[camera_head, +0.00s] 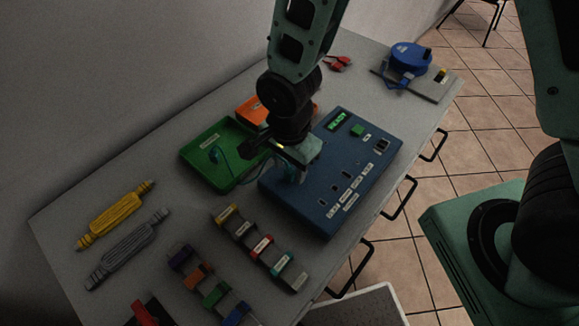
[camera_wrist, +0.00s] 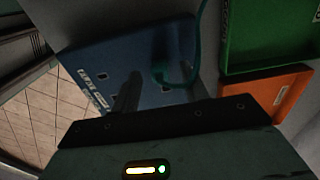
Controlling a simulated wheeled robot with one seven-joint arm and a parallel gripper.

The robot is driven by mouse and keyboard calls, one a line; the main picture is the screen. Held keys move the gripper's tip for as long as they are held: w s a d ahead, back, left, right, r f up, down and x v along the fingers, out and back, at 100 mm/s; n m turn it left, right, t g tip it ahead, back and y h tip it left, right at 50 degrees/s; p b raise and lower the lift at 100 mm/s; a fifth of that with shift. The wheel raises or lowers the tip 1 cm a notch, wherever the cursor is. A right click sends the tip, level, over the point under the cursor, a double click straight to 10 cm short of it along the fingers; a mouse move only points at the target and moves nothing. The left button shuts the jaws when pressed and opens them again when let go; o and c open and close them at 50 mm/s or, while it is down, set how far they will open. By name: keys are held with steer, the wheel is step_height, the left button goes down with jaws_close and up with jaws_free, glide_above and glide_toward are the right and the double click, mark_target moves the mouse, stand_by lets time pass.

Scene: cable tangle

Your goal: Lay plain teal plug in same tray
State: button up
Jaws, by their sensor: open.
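A teal cable runs from the green tray (camera_head: 200,172) toward the blue socket panel (camera_head: 335,205). One end lies in the tray, with a small plug (camera_head: 214,154). In the wrist view the teal cable (camera_wrist: 196,55) curves down to a teal plug (camera_wrist: 160,77) at the blue panel (camera_wrist: 110,60); whether it is seated in a socket I cannot tell. My gripper (camera_head: 291,172) is open above the panel's left part, close to this plug, and hides part of it. The green tray also shows in the wrist view (camera_wrist: 265,45).
An orange tray (camera_head: 250,112) stands behind the green one, partly hidden by my arm. Racks of coloured clips (camera_head: 260,245) and two bundled cables (camera_head: 115,215) lie at the front left. A blue cable reel (camera_head: 408,55) and a red item (camera_head: 338,63) are at the back.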

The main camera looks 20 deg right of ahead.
steer(key=shift+f, duration=0.75)
jaws_close()
steer(key=c, duration=0.8)
jaws_free()
jaws_close()
steer(key=shift+r, duration=0.15)
steer(key=shift+r+p, duration=1.3)
steer(key=shift+r, duration=0.15)
